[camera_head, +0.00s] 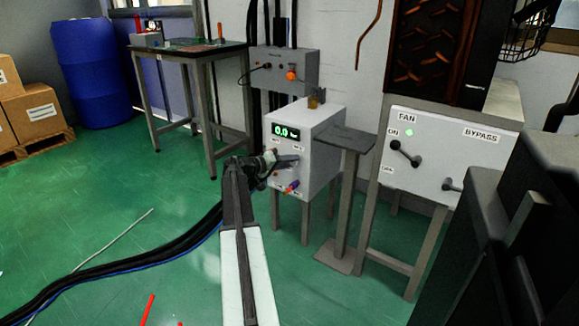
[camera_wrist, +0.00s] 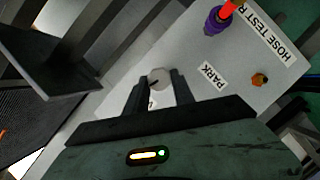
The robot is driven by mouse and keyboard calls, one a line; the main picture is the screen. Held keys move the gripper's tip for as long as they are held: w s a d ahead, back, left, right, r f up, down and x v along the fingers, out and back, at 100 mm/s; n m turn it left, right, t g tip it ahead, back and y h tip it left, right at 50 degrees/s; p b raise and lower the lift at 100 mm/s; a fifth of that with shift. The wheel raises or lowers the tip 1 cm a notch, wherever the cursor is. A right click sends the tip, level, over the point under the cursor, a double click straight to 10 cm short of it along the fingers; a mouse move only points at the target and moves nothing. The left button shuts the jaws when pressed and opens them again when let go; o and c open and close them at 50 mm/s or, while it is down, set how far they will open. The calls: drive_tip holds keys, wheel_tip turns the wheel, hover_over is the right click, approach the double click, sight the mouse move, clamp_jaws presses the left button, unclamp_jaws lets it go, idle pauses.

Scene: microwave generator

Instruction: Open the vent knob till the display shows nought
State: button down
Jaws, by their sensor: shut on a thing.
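The white cabinet (camera_head: 325,150) carries a small display (camera_head: 285,132) with green digits that read 0.0. My gripper (camera_head: 286,161) is at the front of this cabinet, below the display. In the wrist view a round grey knob (camera_wrist: 159,77) with a dark mark sits between the two fingers of my gripper (camera_wrist: 158,88), which is shut on it. The knob is hidden behind my gripper in the head view. Its label is mostly covered, so I cannot read whether it says vent.
A purple and orange fitting (camera_wrist: 219,19) sits near the HOSE TEST label, with a brass fitting (camera_wrist: 260,79) near PARK. A dark-topped stand (camera_head: 345,137) is right of the cabinet. The FAN and BYPASS panel (camera_head: 440,150) stands farther right. Black hoses (camera_head: 150,255) lie on the floor.

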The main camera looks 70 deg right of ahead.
drive_tip(key=shift+w+n, duration=0.25)
drive_tip(key=shift+n, duration=0.25)
drive_tip(key=c, duration=1.2)
unclamp_jaws()
drive_tip(key=shift+o, duration=0.7)
drive_tip(key=shift+s, duration=0.1)
drive_tip(key=v, duration=0.7)
drive_tip(key=shift+w+a+p, duration=0.3)
drive_tip(key=shift+w+p, duration=0.05)
drive_tip(key=shift+p, duration=0.1)
drive_tip(key=shift+f, duration=0.1)
